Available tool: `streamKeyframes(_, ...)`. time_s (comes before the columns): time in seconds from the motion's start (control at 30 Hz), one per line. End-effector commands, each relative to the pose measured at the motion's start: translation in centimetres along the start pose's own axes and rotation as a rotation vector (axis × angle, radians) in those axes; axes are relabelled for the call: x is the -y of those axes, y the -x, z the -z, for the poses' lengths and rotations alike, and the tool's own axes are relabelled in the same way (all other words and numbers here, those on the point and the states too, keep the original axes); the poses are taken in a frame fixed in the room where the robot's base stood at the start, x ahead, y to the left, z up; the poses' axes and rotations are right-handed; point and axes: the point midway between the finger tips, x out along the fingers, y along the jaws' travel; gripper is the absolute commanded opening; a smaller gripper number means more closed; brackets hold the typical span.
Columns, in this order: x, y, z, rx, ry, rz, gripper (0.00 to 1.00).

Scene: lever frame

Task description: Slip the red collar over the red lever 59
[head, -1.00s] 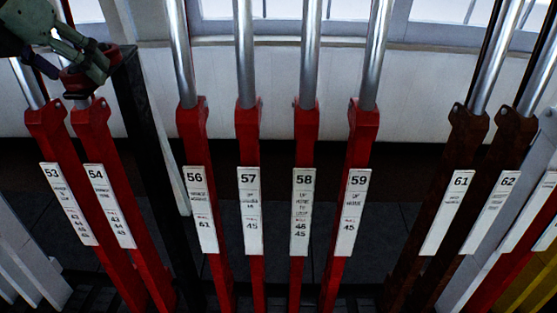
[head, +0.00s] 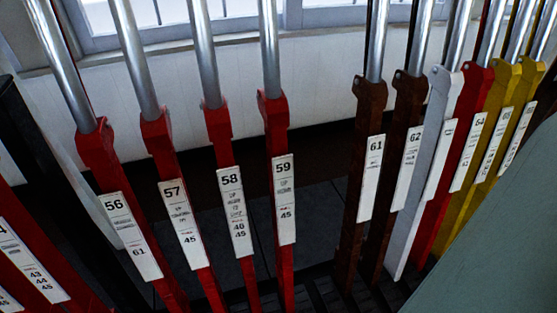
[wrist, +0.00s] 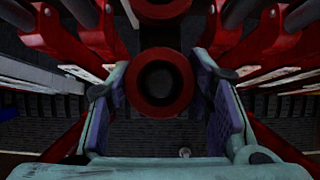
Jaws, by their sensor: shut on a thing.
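The red collar (wrist: 160,113), a ring with a dark round hole, shows in the middle of the wrist view. My gripper (wrist: 158,78) is shut on the collar, with a finger on each side of it. Neither the gripper nor the collar shows in the head view. I cannot tell which levers show in the wrist view, or where the collar stands relative to lever 59.
Red lever 58 (head: 218,122) stands just left of lever 59, then 57 and 56. Brown levers 61 (head: 368,110) and 62 (head: 402,115) stand to the right past a gap. A large grey-green shape, likely my arm, covers the lower right. Another round red part (wrist: 160,8) shows at the wrist view's top.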

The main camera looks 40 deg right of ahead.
Motion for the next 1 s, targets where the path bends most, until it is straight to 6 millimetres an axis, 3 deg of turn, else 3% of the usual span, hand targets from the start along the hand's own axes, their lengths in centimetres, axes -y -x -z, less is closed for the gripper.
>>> streamKeyframes(0.3, 0.0, 0.0, 0.0, 0.000, 0.000, 0.000, 0.22)
streamKeyframes(0.67, 0.0, 0.4, -0.2, 0.000, 0.000, 0.000, 0.22)
streamKeyframes(1.0, 0.0, 2.7, -1.6, 0.000, 0.000, 0.000, 0.22)
